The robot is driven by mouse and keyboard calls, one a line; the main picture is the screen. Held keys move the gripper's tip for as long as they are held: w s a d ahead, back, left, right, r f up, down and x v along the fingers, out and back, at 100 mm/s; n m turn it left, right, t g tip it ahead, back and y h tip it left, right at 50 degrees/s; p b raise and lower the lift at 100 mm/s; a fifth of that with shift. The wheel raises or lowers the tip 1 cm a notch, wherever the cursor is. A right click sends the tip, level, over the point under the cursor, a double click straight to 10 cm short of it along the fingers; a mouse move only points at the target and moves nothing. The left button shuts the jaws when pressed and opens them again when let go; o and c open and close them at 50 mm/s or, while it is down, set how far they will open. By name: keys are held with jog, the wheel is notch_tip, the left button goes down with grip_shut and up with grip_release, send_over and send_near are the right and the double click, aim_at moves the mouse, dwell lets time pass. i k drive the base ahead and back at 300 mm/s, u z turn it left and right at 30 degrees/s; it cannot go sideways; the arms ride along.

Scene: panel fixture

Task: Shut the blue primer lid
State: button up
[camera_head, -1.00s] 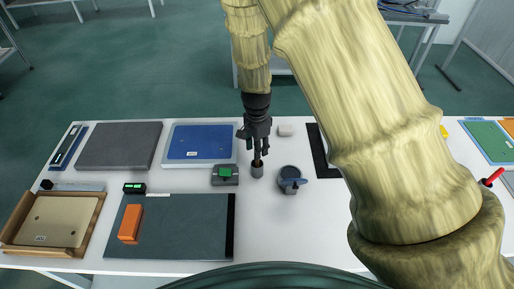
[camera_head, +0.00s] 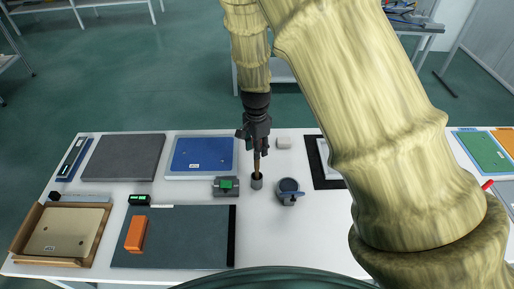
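A small round pot (camera_head: 288,185) stands on the white table, right of my gripper. Its round top looks dark grey-blue, and a blue piece, probably the primer lid (camera_head: 291,194), lies across its near side. How far the lid is open I cannot tell. My gripper (camera_head: 257,150) points down over a small grey cup (camera_head: 257,183), left of the pot. A thin brown stick (camera_head: 257,165), like a brush handle, runs from between the fingertips into the cup. Whether the fingers grip it is too small to tell. My gripper is apart from the pot.
A grey block with a green top (camera_head: 226,185) stands left of the cup. A white block (camera_head: 284,142) lies behind. A blue panel (camera_head: 203,154), a dark mat (camera_head: 185,250) and an orange block (camera_head: 136,233) are left. My arm hides much of the table's right side.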

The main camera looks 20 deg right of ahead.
aim_at(293, 194)
jog(key=z, duration=0.95)
